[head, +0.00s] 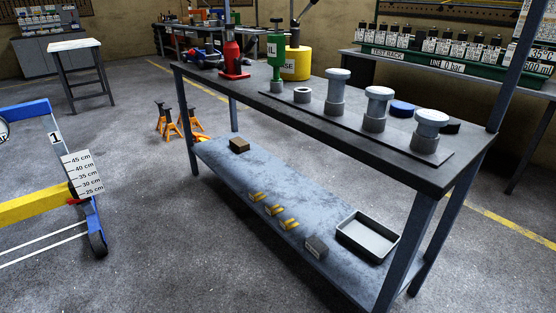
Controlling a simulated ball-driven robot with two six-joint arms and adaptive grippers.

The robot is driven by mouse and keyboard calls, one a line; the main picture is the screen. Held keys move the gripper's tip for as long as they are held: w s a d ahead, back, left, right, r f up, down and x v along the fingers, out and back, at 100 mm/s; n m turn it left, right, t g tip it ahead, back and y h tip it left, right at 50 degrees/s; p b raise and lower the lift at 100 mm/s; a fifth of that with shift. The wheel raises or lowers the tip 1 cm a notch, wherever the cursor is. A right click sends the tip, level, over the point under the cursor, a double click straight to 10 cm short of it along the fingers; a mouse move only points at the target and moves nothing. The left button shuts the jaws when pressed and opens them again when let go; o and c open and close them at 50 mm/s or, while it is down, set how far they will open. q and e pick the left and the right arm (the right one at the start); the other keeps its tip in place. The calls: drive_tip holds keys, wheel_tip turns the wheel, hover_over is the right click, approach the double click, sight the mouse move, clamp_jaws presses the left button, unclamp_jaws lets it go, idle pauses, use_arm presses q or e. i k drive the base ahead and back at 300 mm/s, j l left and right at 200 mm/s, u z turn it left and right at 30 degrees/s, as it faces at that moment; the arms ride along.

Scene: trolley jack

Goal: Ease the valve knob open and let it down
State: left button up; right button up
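Neither of my grippers shows in the head view. I cannot make out a valve knob for certain. A blue frame (27,112) marked "1" stands at the left with a yellow beam (35,205) and a white height scale (83,174) reading 25 to 45 cm; it is cut off by the picture's edge. A red jack-like body (232,60) stands on the dark workbench (300,125). A small blue and red object (203,57) lies farther back, too small to identify.
Orange stands (175,122) are behind. Floor between the frame and bench is clear.

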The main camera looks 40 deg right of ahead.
sight(220, 65)
drive_tip(key=i+j+z, duration=0.25)
drive_tip(key=z, duration=0.15)
drive_tip(key=i+j+z, duration=0.2)
drive_tip(key=j+z, duration=0.2)
drive_tip(key=i+j+z, duration=0.1)
drive_tip(key=j+z, duration=0.65)
drive_tip(key=j, duration=0.2)
drive_tip(key=j+z, duration=0.4)
drive_tip(key=i+j, duration=0.05)
drive_tip(key=j, duration=0.05)
